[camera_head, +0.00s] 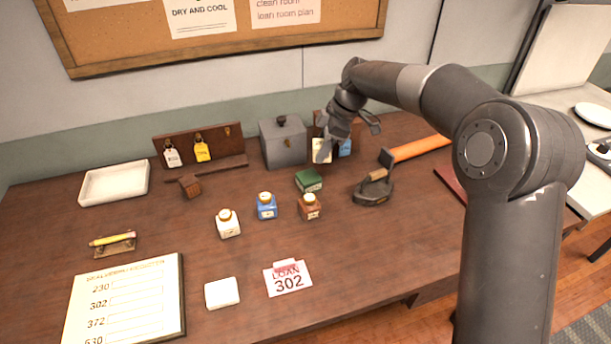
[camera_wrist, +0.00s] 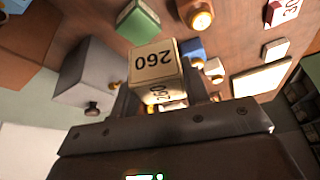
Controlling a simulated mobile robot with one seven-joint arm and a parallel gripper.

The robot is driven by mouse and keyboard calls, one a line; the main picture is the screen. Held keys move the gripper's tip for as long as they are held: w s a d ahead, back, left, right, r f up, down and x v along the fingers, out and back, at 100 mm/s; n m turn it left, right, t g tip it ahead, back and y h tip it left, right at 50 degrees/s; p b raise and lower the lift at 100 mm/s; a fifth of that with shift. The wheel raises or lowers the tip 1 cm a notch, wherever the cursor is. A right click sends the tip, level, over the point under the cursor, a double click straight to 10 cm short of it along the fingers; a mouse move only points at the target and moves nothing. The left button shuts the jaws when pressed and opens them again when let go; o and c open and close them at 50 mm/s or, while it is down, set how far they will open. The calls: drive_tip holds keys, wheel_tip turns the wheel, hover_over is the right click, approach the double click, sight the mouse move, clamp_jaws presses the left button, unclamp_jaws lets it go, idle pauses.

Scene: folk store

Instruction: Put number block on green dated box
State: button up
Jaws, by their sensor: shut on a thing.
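The number block (camera_wrist: 155,62) is cream with a dark "260" on two faces. My gripper (camera_head: 349,139) is shut on it; the wrist view shows the block between the fingers. In the head view I cannot clearly tell the block from the pale and blue tags behind the gripper. The green box (camera_head: 309,180) sits on the table, below and left of my gripper, in front of the grey box. It also shows in the wrist view (camera_wrist: 138,21), apart from the block. Its date is too small to read.
A grey box (camera_head: 283,145) with a knob stands behind the green box. White, blue (camera_head: 266,206) and brown (camera_head: 310,207) bottles stand in front of it. A dark iron (camera_head: 374,188) is to the right. A LOAN 302 card (camera_head: 288,279) lies near the front edge.

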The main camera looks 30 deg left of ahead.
drive_tip(key=w+d+r+m, duration=0.1)
drive_tip(key=w+d, duration=0.2)
drive_tip(key=d, duration=0.4)
hover_over(303, 176)
drive_tip(key=d, duration=0.2)
drive_tip(key=f, duration=0.6)
drive_tip(key=shift+w+a+f, duration=0.2)
drive_tip(key=shift+w+f, duration=0.05)
drive_tip(key=shift+w, duration=0.15)
drive_tip(key=shift+a+f, duration=0.1)
drive_tip(key=shift+f, duration=1.95)
drive_tip(key=shift+f, duration=0.15)
drive_tip(key=o, duration=1)
drive_tip(key=shift+c, duration=0.2)
